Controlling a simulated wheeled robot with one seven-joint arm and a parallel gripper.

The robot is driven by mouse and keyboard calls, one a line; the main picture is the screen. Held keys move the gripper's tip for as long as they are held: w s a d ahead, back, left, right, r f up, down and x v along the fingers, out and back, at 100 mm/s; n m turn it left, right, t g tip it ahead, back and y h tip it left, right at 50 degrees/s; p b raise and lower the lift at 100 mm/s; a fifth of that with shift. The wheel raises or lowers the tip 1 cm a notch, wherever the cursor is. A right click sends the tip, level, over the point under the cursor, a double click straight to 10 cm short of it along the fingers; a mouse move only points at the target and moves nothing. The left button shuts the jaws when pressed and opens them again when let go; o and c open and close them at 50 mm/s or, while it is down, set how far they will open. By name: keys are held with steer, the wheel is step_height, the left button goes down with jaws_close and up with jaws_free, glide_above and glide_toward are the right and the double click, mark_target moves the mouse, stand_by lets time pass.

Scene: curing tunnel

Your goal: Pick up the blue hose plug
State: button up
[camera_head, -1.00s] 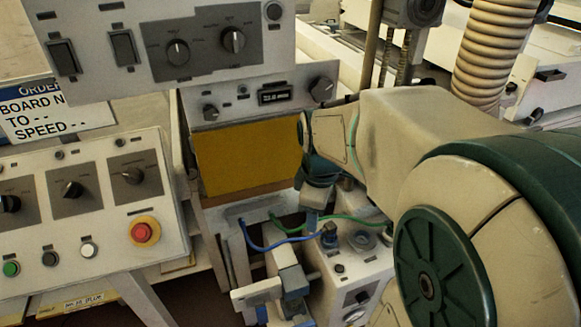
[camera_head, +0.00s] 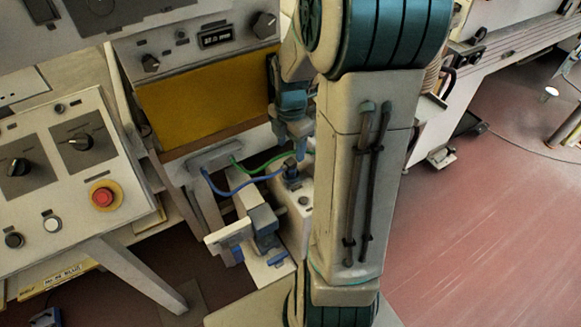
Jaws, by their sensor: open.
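The blue hose (camera_head: 235,192) curves from a panel on the left to a small dark blue plug (camera_head: 290,168), which stands upright on the light housing at the centre. A green hose (camera_head: 262,166) runs just behind it and ends near the same spot. My gripper (camera_head: 299,145) points down just above the plug, slightly to its right. It is open and seems empty. The fingertips are small and partly hidden by my arm, so I cannot tell whether they touch the plug.
A grey-blue clamp (camera_head: 263,222) stands in front of the plug. A yellow panel (camera_head: 205,97) lies behind. A control box with a red button (camera_head: 102,197) stands at left. Open red floor (camera_head: 490,230) lies to the right.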

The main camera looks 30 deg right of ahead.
mark_target(291, 161)
step_height(291, 161, down, 7)
steer(key=shift+s+f, duration=0.15)
stand_by(0.4)
steer(key=c, duration=1.1)
